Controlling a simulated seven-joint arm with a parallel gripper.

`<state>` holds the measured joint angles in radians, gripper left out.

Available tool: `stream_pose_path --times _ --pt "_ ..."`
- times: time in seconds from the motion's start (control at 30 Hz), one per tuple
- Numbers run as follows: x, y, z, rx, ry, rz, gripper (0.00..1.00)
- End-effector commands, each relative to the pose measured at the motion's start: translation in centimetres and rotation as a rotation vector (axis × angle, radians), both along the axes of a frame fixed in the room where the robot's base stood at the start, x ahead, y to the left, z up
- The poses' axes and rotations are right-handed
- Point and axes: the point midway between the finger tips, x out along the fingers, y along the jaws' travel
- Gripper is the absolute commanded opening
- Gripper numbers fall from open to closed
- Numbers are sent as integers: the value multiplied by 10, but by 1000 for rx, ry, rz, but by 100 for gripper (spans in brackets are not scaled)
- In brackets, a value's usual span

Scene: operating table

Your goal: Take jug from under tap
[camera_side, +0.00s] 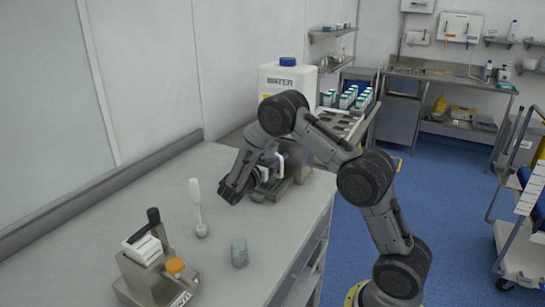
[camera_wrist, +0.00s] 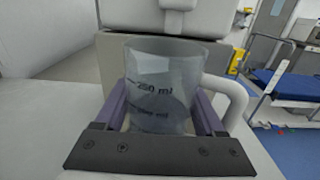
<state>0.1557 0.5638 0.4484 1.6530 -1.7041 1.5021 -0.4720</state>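The clear jug (camera_wrist: 158,85), marked 250 ml, stands upright under the tap (camera_wrist: 180,5) in the wrist view, its white handle on the right. My gripper (camera_wrist: 160,108) is level with the jug, with one purple finger on each side of its body. The fingers lie very close to its walls; whether they press on it cannot be told. In the side view my gripper (camera_side: 262,176) is at the dispenser's base, and the jug is largely hidden there. The white water container (camera_side: 288,78) with a blue cap stands above and behind.
On the steel table (camera_side: 210,262) are a white-handled brush-like tool (camera_side: 197,208), a grey cylinder (camera_side: 239,252) and a device with an orange knob (camera_side: 160,270). A rack of small boxes (camera_side: 350,97) stands behind the dispenser. The table's middle is mostly clear.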

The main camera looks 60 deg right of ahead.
Motion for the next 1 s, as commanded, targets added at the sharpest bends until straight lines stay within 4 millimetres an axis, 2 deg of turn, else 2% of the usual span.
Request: stream_pose_path --times 0.03,0.17,0.2,1.0 --pt "0 0 0 0 0 0 36" --pt "0 0 0 0 0 0 12" --pt "0 0 0 0 0 0 10" --pt "0 0 7 -1 -1 0 10"
